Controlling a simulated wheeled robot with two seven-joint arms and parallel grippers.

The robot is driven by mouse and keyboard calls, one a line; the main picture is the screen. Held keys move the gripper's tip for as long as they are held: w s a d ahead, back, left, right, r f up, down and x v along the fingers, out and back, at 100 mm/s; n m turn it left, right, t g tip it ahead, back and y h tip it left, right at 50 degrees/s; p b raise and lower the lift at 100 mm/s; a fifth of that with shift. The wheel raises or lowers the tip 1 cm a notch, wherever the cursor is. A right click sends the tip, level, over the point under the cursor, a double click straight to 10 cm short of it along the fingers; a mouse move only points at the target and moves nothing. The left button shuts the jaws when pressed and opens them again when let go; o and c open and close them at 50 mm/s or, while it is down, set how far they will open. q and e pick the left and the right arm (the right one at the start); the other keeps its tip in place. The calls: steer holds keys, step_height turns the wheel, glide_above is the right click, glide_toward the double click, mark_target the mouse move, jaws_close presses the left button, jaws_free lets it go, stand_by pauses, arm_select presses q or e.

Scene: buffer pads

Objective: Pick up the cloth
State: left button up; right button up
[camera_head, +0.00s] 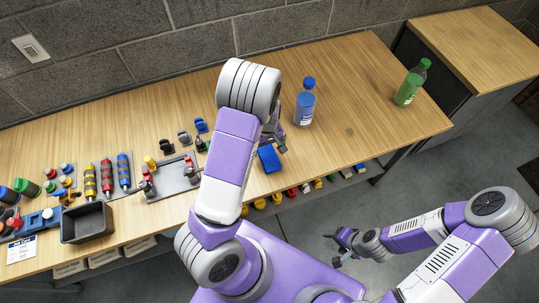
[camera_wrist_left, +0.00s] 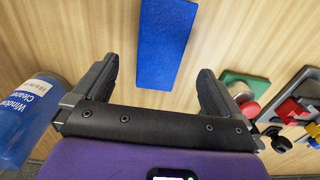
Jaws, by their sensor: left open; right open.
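The blue cloth (camera_head: 269,158) lies flat on the wooden table near its front edge, partly beside my left arm. It also shows in the left wrist view (camera_wrist_left: 167,42) as a blue rectangle running off the top edge. My left gripper (camera_head: 277,140) is at the cloth's far side, partly hidden by my own arm. In the left wrist view its two fingers (camera_wrist_left: 157,70) are spread wide with nothing between them, and the cloth's near end lies ahead of the gap. My right gripper (camera_head: 341,244) is open and empty, away from the table over the floor.
A blue cleaner bottle (camera_head: 305,104) stands close to the left gripper. A green bottle (camera_head: 410,84) stands farther right. A grey tray (camera_head: 175,178), a black bin (camera_head: 87,223) and several tools occupy the table's left side. The table's right part is mostly clear.

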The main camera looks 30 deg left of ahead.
mark_target(268, 155)
arm_select(q)
step_height(268, 155, down, 5)
steer(key=shift+s+d+r+b, duration=0.1)
steer(key=shift+d+r+b, duration=0.1)
steer(key=shift+b, duration=0.2)
steer(key=shift+c, duration=0.3)
steer(key=c, duration=1.2)
step_height(268, 155, up, 10)
steer(key=shift+r+p, duration=0.1)
steer(key=shift+p, duration=1.05)
